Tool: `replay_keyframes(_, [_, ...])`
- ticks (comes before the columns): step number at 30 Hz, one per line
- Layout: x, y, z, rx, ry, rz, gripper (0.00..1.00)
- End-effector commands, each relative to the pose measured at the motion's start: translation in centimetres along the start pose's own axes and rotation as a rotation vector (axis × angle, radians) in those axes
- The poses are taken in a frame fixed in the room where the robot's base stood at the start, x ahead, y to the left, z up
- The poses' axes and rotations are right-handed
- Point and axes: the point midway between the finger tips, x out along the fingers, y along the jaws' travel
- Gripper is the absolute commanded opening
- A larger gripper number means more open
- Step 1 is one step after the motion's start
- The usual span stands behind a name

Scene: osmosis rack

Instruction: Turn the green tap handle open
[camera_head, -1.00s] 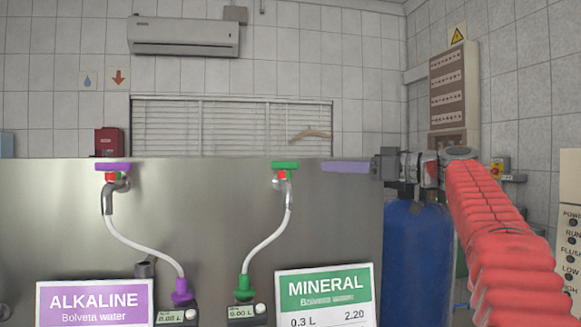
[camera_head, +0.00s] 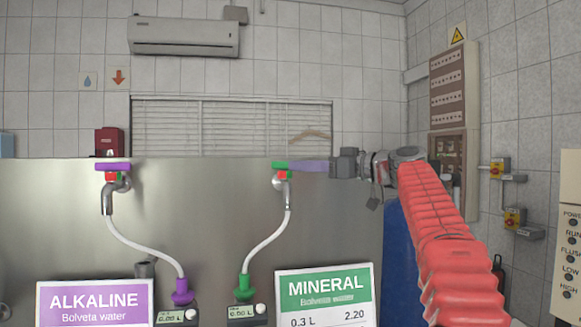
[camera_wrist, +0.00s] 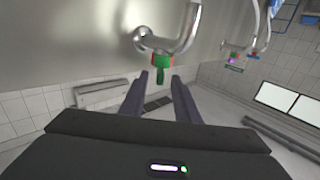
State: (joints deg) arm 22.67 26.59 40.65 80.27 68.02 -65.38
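The green tap handle (camera_head: 281,165) sits on top of the mineral tap (camera_head: 283,182) on the steel panel. In the head view my gripper (camera_head: 300,166) reaches it from the right, its purple fingers overlapping the handle's right end. In the wrist view the green handle (camera_wrist: 161,68) hangs from the curved metal tap (camera_wrist: 178,42), with its end between the tips of my two fingers (camera_wrist: 160,75). The fingers stand apart with a gap on each side of the handle. No grip on it shows.
A purple tap handle (camera_head: 113,167) is on the alkaline tap to the left. White hoses run down from both taps. A green MINERAL sign (camera_head: 325,293) stands below. A blue tank (camera_head: 408,255) is behind my arm at the right.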

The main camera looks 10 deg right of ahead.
Motion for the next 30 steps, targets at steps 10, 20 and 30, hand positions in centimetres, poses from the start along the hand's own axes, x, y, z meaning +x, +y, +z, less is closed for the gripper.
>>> replay_keyframes(10, [3.8,0.0,0.1,0.0,-0.001,-0.001,0.29])
replay_keyframes(20, [4.4,0.0,0.1,0.001,0.0,0.001,0.29])
replay_keyframes(30, [4.4,0.0,0.0,0.001,0.0,0.001,0.13])
